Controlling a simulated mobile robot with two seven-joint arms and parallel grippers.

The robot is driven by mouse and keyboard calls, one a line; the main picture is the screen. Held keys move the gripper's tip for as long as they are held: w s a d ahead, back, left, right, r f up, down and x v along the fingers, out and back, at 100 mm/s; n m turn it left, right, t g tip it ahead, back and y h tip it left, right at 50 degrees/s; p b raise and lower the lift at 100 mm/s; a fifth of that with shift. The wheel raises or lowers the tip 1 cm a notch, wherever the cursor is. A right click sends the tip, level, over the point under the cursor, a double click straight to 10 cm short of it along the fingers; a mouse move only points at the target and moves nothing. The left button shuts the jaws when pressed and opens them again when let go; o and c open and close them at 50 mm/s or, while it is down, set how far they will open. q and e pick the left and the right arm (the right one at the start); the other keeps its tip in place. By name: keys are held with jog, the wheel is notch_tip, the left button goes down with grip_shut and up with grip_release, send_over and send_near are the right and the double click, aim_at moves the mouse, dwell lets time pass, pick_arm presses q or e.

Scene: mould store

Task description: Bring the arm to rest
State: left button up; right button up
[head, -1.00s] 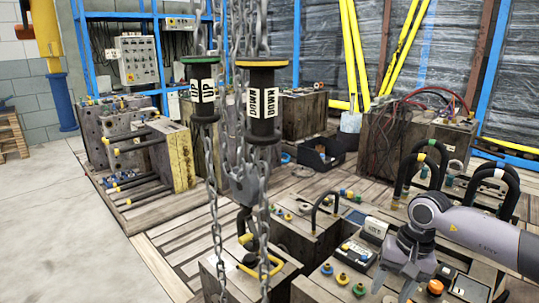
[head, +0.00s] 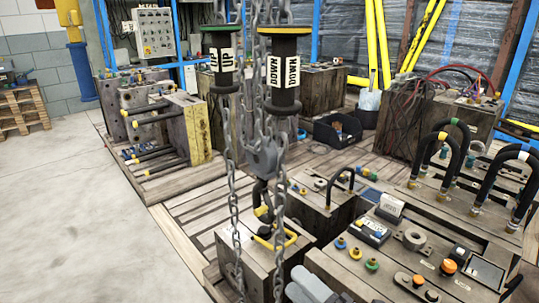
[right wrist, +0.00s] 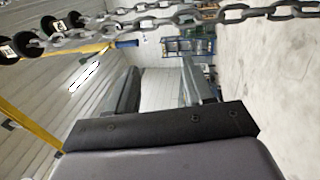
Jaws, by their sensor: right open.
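My right gripper (head: 308,287) shows only in part at the bottom edge of the head view, in front of the wooden-sided blocks. The right wrist view shows its two dark fingers (right wrist: 160,75) apart with nothing between them, so it is open and empty. It points towards the room, with a white wall and blue shelving far beyond the fingers. My left gripper is in neither view.
Hanging chains with a hook (head: 264,160) and UP and DOWN handles (head: 284,78) hang close to the arm; a chain (right wrist: 205,20) crosses the wrist view. Mould block (head: 400,265) with knobs stands at front right. Bare floor (head: 70,210) lies left.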

jog(key=s+d+f+m+g+h, duration=0.2)
jog(key=s+d+f+m+h, duration=0.35)
jog(key=f+m, duration=0.5)
jog(key=s+d+f+m+g+h, duration=0.2)
jog(key=s+d+f+m+h, duration=0.4)
jog(key=m, duration=0.8)
pick_arm(q)
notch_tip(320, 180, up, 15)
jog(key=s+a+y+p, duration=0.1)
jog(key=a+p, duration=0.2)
jog(key=p, duration=1.7)
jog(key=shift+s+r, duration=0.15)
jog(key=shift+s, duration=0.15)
pick_arm(e)
jog(key=s+d+r, duration=0.2)
jog(key=d+r, duration=0.1)
jog(key=r, duration=1.2)
